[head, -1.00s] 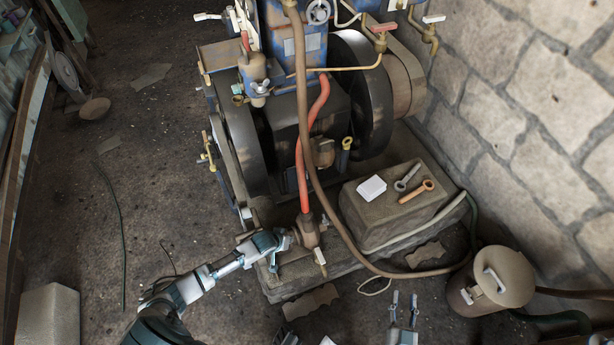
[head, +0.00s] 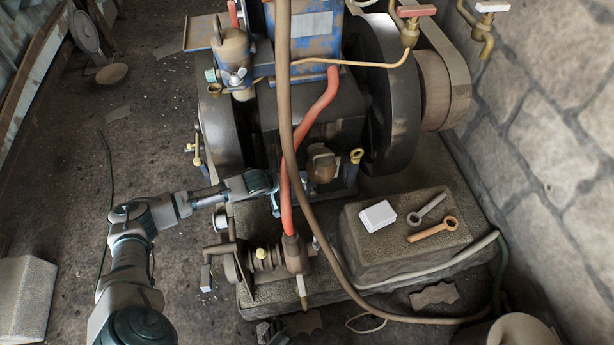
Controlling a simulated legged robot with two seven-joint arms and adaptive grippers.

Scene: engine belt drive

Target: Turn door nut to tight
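A small pale wing nut (head: 237,77) sits on the front of a brown cylindrical housing (head: 231,48) at the engine's upper left. It may be the door nut; I cannot tell for sure, nor how tight it is. My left gripper (head: 277,194) is in front of the engine's lower part, left of the red hose. Its fingers look spread apart, with nothing seen between them. It is well below the wing nut and apart from it.
A red hose (head: 286,190) and a brown hose (head: 285,110) hang before the engine. A stone block (head: 373,230) at right carries a white box (head: 378,216) and two wrenches (head: 433,231). A shaft with a crank (head: 232,250) stands below my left gripper.

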